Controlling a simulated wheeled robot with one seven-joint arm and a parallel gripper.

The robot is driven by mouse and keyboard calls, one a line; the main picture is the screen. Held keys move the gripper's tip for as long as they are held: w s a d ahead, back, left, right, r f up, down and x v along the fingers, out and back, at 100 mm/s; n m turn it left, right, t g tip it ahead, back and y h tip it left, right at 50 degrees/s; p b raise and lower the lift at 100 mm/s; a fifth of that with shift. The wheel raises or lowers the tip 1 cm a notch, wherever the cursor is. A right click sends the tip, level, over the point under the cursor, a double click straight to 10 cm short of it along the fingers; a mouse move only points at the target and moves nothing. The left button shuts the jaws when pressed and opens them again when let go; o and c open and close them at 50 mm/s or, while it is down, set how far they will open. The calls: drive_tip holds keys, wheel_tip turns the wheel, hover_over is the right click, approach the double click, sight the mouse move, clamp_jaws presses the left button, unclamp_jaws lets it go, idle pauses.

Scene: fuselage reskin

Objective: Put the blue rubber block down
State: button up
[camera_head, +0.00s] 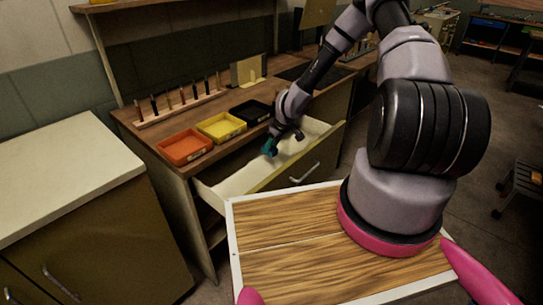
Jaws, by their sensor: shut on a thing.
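The blue rubber block (269,147) shows as a small teal-blue piece at the end of my arm, over the open drawer (238,180). My gripper (274,139) is shut on it, pointing down and a little left. The fingers are small and dark here. I cannot tell whether the block touches the drawer's inside or hangs above it.
On the wooden workbench (150,128) stand an orange tray (184,147), a yellow tray (220,126) and a black tray (250,111). A rack of upright tools (180,106) is behind them. A cream-topped cabinet (60,175) stands at left. The drawer's visible inside looks mostly bare.

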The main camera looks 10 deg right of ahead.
drive_tip(key=shift+f, duration=2.25)
drive_tip(key=o, duration=1.2)
drive_tip(key=shift+r, duration=0.1)
drive_tip(key=v, duration=1.2)
wheel_tip(320, 180, up, 13)
drive_tip(key=m, duration=0.1)
hover_over(272, 155)
drive_tip(key=d, duration=0.4)
drive_tip(key=s+r+m+t, duration=0.1)
drive_tip(key=s+r+m, duration=0.3)
drive_tip(key=r, duration=1.2)
drive_tip(key=s+r+m, duration=0.2)
drive_tip(key=s+r, duration=0.4)
drive_tip(key=s, duration=0.1)
drive_tip(key=s+d+r+m+t, duration=0.1)
drive_tip(key=s+r+m, duration=0.1)
drive_tip(key=s+r, duration=0.3)
drive_tip(key=s+d+r+m+t, duration=0.1)
drive_tip(key=s+r+m, duration=0.1)
drive_tip(key=s+r, duration=0.4)
drive_tip(key=shift+s+r+h, duration=0.2)
drive_tip(key=shift+s, duration=1.05)
drive_tip(key=shift+s+r+h, duration=0.15)
drive_tip(key=shift+s+h, duration=0.05)
drive_tip(key=shift+s, duration=1)
